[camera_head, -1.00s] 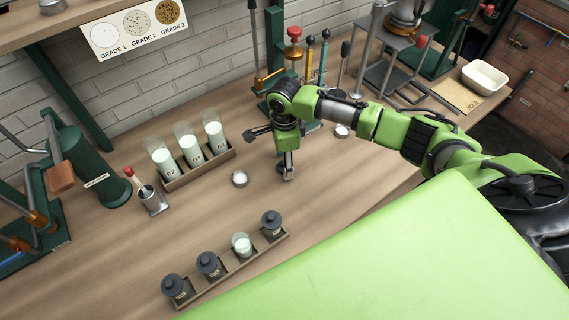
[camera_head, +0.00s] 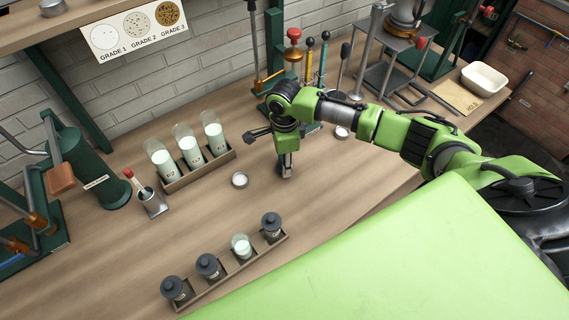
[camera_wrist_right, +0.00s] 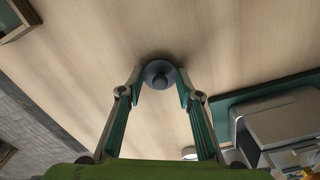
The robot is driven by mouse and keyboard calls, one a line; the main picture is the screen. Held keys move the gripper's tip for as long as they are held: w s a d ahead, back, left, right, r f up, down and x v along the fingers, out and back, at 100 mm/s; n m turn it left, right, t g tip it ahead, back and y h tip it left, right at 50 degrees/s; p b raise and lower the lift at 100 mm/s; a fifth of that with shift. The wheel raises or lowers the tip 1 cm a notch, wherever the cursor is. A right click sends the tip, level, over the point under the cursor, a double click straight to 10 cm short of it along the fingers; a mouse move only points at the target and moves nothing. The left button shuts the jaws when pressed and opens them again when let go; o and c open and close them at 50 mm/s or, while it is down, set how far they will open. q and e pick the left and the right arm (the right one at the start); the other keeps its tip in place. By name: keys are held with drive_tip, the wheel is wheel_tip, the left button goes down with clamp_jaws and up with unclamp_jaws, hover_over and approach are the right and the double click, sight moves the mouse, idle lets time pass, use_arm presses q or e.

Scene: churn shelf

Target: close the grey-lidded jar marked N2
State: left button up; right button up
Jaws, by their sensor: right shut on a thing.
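A row of small jars stands in a wooden rack near the front edge. Three wear dark grey knobbed lids: one at the left end (camera_head: 172,288), one beside it (camera_head: 208,266) and one at the right end (camera_head: 271,226). Between them stands a lidless jar (camera_head: 241,247) with pale contents; its label is too small to read. My right gripper (camera_head: 287,174) is low over the table behind the rack. In the right wrist view its fingers are shut on a round dark grey lid (camera_wrist_right: 158,73) with a knob. Whether the lid touches the table is unclear. My left gripper is out of view.
A second rack (camera_head: 200,176) with several tall milk-filled glasses stands behind. A small round dish (camera_head: 239,179) lies left of my right gripper. The tabletop between the racks is otherwise clear.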

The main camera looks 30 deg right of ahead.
drive_tip(key=shift+r, duration=0.35)
use_arm(q)
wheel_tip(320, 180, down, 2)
drive_tip(key=shift+b, duration=0.9)
use_arm(e)
drive_tip(key=s+a+r, duration=0.7)
drive_tip(key=s+r, duration=0.4)
drive_tip(key=r, duration=0.1)
drive_tip(key=shift+s+a, duration=0.35)
drive_tip(key=shift+a, duration=0.05)
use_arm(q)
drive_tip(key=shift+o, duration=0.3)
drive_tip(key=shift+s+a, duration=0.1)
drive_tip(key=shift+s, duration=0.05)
